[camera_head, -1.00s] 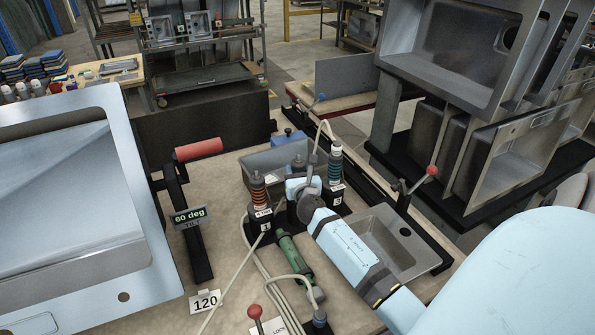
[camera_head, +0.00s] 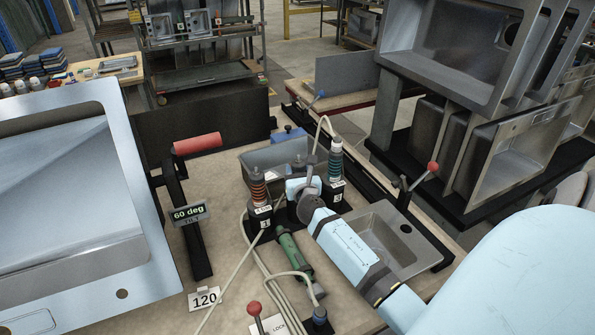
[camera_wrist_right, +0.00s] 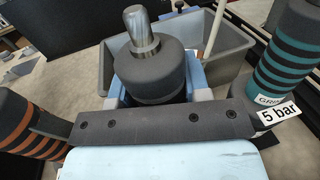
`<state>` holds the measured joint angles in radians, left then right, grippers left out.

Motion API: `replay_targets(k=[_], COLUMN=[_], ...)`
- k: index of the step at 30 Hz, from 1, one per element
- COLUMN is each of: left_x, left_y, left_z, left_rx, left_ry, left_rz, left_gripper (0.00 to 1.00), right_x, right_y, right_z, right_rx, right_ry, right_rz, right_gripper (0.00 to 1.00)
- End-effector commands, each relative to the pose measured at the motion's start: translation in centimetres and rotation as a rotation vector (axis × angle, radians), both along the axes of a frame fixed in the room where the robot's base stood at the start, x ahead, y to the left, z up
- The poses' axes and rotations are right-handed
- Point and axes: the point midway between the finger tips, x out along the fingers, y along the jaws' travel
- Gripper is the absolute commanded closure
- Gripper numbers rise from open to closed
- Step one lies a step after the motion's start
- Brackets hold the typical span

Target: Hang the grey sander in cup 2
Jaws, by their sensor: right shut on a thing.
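My right gripper (camera_head: 304,186) is shut on the grey sander, between the cup marked 1 and the cup marked 3. In the right wrist view the sander (camera_wrist_right: 155,75) is a dark grey round body with a shiny metal tip pointing up, between blue fingers. Its lower end and cup 2 are hidden by my gripper and wrist, so I cannot tell how far it sits in the cup. An orange-banded tool (camera_head: 258,188) stands in cup 1 (camera_head: 261,216) on the left. A teal-banded tool (camera_head: 335,164) stands in cup 3 (camera_head: 333,191) on the right. My left gripper is not in view.
A grey bin (camera_head: 262,158) stands behind the cups. A green tool (camera_head: 294,255) and pale hoses lie in front of them. A small sink (camera_head: 405,250) is to the right. A large sink (camera_head: 125,200) and a red-handled stand (camera_head: 196,144) are to the left.

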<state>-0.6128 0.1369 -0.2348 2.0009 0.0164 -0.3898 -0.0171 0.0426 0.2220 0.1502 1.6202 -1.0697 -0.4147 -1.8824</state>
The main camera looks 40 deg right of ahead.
Motion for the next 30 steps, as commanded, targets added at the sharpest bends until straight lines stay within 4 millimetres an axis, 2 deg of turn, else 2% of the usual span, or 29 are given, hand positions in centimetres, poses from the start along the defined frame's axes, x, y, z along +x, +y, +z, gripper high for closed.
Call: replay_targets(k=[5,6,9,20,23,30], left_x=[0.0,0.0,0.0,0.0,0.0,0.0], left_y=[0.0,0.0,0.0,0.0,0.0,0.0], left_z=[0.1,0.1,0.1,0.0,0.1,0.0], left_rx=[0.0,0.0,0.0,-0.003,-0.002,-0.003], left_ry=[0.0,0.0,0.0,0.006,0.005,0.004], left_rz=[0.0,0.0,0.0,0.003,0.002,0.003], left_gripper=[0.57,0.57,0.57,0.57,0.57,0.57], right_x=[0.0,0.0,0.0,-0.4,-1.5,-6.3], right_y=[0.0,0.0,0.0,0.2,0.9,3.7], right_z=[0.2,0.2,0.2,-0.1,-0.1,-0.1], right_rx=[-0.002,-0.002,-0.001,0.001,0.0,0.0], right_ry=[-0.003,-0.003,-0.002,0.002,0.002,0.002], right_rz=[0.0,0.0,0.0,0.001,0.002,0.001], right_gripper=[0.94,0.47,0.27,0.27,0.27,0.27])
